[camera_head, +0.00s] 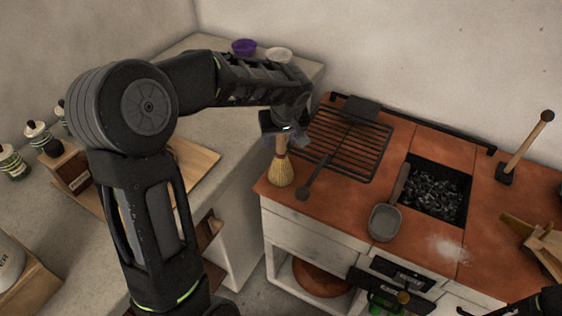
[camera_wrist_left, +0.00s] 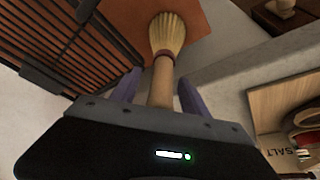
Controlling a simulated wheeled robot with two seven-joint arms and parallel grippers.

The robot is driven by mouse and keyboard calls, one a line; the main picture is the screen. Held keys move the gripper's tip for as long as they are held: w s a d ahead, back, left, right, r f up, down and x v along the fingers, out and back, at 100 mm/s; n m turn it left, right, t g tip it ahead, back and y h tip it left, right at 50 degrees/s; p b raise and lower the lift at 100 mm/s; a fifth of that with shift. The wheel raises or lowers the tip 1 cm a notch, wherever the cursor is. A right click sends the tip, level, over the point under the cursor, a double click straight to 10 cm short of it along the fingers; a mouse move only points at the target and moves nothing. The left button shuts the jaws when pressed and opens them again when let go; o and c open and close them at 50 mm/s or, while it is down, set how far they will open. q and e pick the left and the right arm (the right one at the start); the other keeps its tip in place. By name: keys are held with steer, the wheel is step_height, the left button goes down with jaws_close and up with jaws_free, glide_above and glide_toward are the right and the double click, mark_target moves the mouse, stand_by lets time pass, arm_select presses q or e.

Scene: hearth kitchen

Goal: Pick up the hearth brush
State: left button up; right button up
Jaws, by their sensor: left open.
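The hearth brush (camera_head: 281,171) has straw-coloured bristles and a wooden handle. In the head view it stands bristles down near the left edge of the terracotta hearth top. My left gripper (camera_head: 284,138) is above it, at the upper part of the handle. In the left wrist view the brush (camera_wrist_left: 167,38) points away from the camera. Its handle lies between the two fingers of my left gripper (camera_wrist_left: 148,84), with gaps visible beside it. The gripper is open. The handle's top end is hidden by the gripper. My right gripper cannot be made out; only a dark part shows at the lower right corner.
A black grill rack (camera_head: 345,145) and a dark long-handled tool (camera_head: 304,192) lie close right of the brush. A grey scoop (camera_head: 383,222), a coal pit (camera_head: 436,190) and a mallet-like tool (camera_head: 525,150) are farther right. A pale counter (camera_head: 225,195) stands left.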

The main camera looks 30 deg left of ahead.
arm_select(q)
steer(key=shift+c, duration=0.2)
stand_by(0.4)
jaws_close()
stand_by(0.3)
